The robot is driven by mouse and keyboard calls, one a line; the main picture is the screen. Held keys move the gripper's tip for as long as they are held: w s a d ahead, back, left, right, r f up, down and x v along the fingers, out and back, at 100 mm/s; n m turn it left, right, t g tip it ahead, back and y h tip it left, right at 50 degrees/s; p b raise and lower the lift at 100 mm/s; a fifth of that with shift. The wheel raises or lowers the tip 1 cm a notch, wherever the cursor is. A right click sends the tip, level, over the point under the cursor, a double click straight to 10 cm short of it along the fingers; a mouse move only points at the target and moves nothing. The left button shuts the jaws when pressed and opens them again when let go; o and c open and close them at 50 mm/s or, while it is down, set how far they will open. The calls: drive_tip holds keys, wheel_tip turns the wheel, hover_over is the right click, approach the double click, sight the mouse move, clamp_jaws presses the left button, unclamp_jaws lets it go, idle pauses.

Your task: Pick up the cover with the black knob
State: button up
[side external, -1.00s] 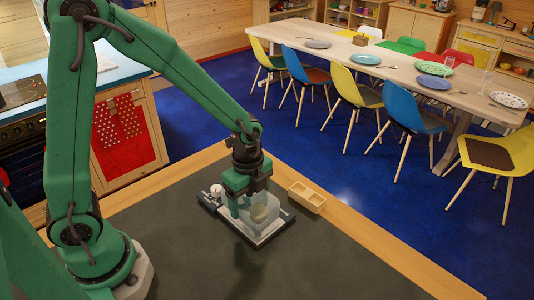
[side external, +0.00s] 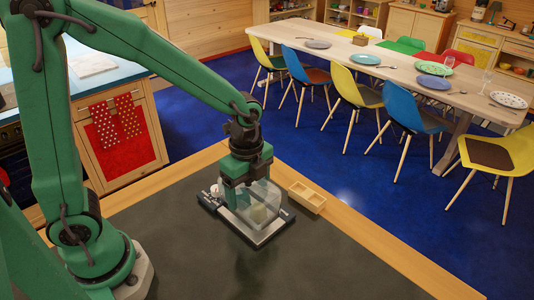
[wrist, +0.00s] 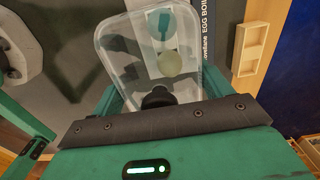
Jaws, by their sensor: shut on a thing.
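The clear cover (side external: 262,190) is over the grey and black base (side external: 248,236) on the dark worktop. I cannot tell from the side whether a gap shows under it. Its black knob (wrist: 158,97) shows in the wrist view, close to my gripper's edge. The clear cover (wrist: 118,45) fills the top middle there. My gripper (side external: 248,188) points down at the cover's top and is shut on the cover; its grip on the knob is partly hidden. A pale round thing (wrist: 170,64) shows through the cover.
A small wooden two-compartment tray (side external: 307,197) lies just right of the base. A small white thing (side external: 214,190) is at the base's left end. The front of the worktop (side external: 330,260) is clear. The long table with chairs stands farther back.

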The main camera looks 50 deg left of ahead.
drive_tip(key=s+d+r, duration=0.6)
drive_tip(key=d, duration=0.1)
drive_tip(key=shift+s+d, duration=0.2)
drive_tip(key=shift+s, duration=0.1)
drive_tip(key=shift+w, duration=0.1)
idle(0.4)
approach(271, 183)
wheel_tip(271, 183, down, 6)
drive_tip(key=shift+r, duration=0.2)
drive_tip(key=w+a+f, duration=0.1)
drive_tip(key=w+a, duration=0.7)
drive_tip(key=w, duration=0.1)
drive_tip(key=shift+a+f, duration=0.25)
drive_tip(key=shift+f, duration=0.1)
drive_tip(key=shift+a, duration=0.1)
drive_tip(key=w+a+f, duration=0.4)
drive_tip(key=a+f, duration=0.3)
drive_tip(key=a, duration=0.3)
drive_tip(key=shift+a, duration=0.35)
